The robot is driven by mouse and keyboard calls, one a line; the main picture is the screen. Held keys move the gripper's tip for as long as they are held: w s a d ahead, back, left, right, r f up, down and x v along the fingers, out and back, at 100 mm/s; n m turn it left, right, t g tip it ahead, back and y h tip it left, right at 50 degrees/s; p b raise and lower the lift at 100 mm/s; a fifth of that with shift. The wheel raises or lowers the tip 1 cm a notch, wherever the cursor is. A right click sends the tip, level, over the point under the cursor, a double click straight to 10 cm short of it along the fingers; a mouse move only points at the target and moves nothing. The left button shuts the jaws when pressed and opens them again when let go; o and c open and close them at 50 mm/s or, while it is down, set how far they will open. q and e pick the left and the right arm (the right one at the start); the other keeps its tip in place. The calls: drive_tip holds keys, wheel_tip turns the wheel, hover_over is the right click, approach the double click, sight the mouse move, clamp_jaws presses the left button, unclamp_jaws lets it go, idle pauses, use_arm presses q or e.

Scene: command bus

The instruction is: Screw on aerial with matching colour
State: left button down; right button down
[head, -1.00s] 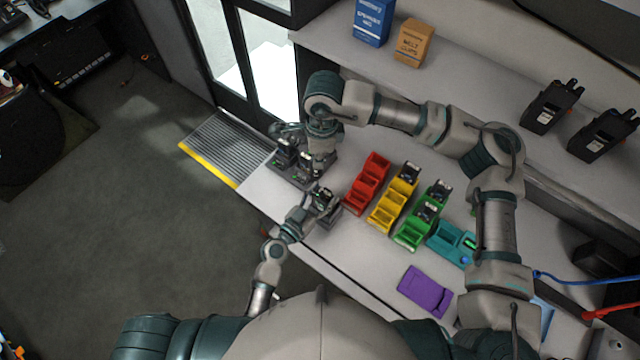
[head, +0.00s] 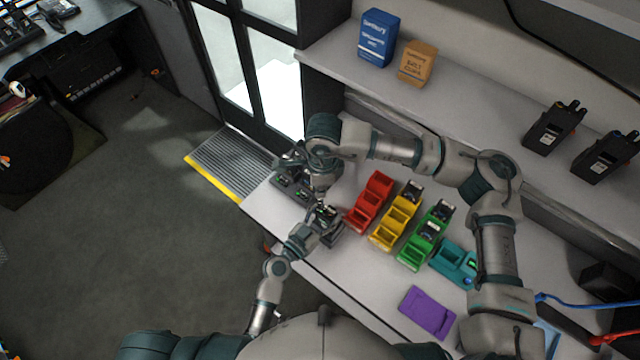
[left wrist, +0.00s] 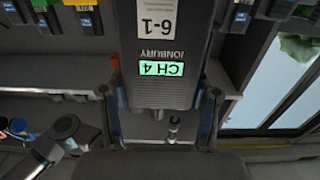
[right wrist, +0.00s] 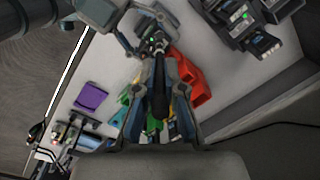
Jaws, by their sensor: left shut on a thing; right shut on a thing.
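My left gripper (head: 318,224) is shut on a dark grey radio (left wrist: 158,40), which stands upright above the counter's near edge. A lit green "CH 4" screen (left wrist: 161,68) and a "6-1" label show on it. My right gripper (right wrist: 157,108) is shut on a black rod-shaped aerial (right wrist: 158,85). In the right wrist view the aerial points at the top of the held radio (right wrist: 152,42). I cannot tell whether they touch. In the head view my right gripper (head: 323,192) is just above the radio, and the aerial is hidden. The aerial's colour marking is not visible.
A dark charger rack (head: 291,190) is at the left end. A purple tray (head: 428,312) lies nearer me, with bare counter around it.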

drive_tip(key=shift+a+f, duration=0.1)
drive_tip(key=shift+f, duration=0.4)
drive_tip(key=shift+f, duration=0.55)
idle(0.4)
